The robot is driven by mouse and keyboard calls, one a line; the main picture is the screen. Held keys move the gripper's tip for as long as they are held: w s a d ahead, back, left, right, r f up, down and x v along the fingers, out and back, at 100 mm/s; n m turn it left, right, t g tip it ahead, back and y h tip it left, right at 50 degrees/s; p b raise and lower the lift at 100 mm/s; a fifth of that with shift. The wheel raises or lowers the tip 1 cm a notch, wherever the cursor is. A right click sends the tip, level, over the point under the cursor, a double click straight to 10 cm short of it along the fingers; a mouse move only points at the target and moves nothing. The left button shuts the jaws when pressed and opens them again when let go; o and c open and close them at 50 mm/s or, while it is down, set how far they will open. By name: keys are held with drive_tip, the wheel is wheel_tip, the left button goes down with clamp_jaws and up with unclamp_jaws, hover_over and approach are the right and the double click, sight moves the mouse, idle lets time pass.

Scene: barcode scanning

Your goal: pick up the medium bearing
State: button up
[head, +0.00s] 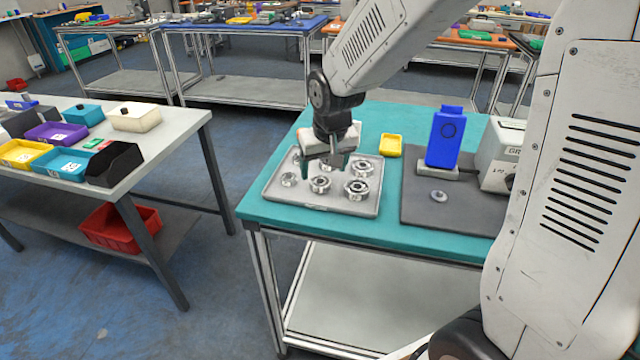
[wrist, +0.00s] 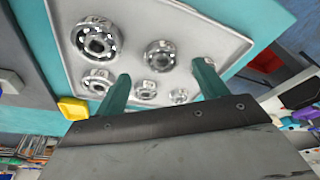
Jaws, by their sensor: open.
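A grey tray (head: 330,203) on the teal table holds several silver ring-shaped bearings in two rows, in larger, middle and smaller sizes. A middle-sized bearing (head: 320,184) is in the front row; it also shows in the wrist view (wrist: 160,55). Another middle-sized bearing (wrist: 145,90) is in the back row, mostly hidden by my gripper in the head view. Larger bearings (head: 357,189) sit at the right, smaller ones (head: 289,179) at the left. My gripper (head: 322,167) is open and empty over the tray, pointing down. Its fingertips appear either side of the middle-sized bearings; their height is unclear.
A yellow bin (head: 390,145) stands behind the tray. To the right are a dark mat (head: 425,207) with a small round part (head: 438,196), an upright blue device (head: 446,138) and a grey-white box (head: 502,150). Another table (head: 170,122) with coloured bins stands left, across an aisle.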

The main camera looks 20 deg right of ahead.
sight(321, 177)
drive_tip(key=x, duration=0.4)
drive_tip(key=shift+w+a+f, duration=0.15)
drive_tip(key=shift+w+f, duration=0.05)
drive_tip(key=shift+c, duration=0.3)
drive_tip(key=c, duration=1)
drive_tip(key=shift+c, duration=0.5)
drive_tip(key=shift+r, duration=0.2)
